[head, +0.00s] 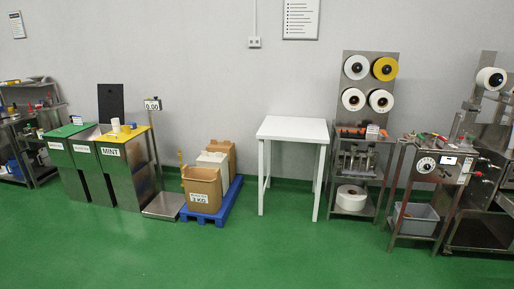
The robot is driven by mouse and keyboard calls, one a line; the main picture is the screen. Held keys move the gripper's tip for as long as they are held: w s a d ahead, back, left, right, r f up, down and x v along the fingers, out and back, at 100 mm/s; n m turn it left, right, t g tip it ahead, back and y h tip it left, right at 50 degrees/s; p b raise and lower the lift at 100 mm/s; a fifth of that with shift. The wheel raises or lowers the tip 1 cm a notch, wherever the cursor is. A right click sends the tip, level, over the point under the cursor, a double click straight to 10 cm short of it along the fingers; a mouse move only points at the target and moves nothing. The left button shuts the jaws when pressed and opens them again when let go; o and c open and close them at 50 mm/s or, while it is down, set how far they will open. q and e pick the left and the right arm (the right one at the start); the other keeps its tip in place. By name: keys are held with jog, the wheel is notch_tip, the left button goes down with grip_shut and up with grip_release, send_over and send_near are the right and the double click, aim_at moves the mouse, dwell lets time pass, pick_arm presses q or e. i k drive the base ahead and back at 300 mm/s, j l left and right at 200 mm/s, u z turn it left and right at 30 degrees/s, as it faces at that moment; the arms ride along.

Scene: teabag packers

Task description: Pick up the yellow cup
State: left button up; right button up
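A small pale yellow cup-like object (116,125) stands on top of the steel bins at the left. It is too small to tell for sure that it is the yellow cup. Another small object is right beside it, on or near the yellow top (133,133) of the bin labelled MINT. Neither of my grippers is in view.
A floor scale (164,206) with a display post stands right of the bins. Cardboard boxes (203,190) sit on a blue pallet (227,199). A white table (292,129) is bare. A spool rack (370,120) and machines stand at the right. The green floor in front is clear.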

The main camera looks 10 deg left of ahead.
aim_at(127, 130)
jog(key=i+u, duration=0.2)
jog(key=i, duration=0.35)
jog(key=i+u, duration=0.2)
jog(key=i, duration=0.3)
jog(key=i+u, duration=0.2)
jog(key=i, duration=0.35)
jog(key=i+l+u, duration=0.2)
jog(key=i, duration=0.3)
jog(key=i+j+u, duration=0.15)
jog(key=i+u, duration=0.65)
jog(key=u, duration=0.15)
jog(key=i+l+u, duration=0.15)
jog(key=i+u, duration=0.65)
jog(key=i, duration=0.85)
jog(key=i+z, duration=0.1)
jog(key=i, duration=1.15)
jog(key=i+z, duration=0.4)
jog(key=i+j+z, duration=0.2)
jog(key=z, duration=0.25)
jog(key=i+z, duration=0.25)
jog(key=z, duration=0.15)
jog(key=i+z, duration=0.25)
jog(key=z, duration=0.2)
jog(key=i+j+z, duration=0.2)
jog(key=z, duration=0.2)
jog(key=i+j+z, duration=0.2)
jog(key=z, duration=0.2)
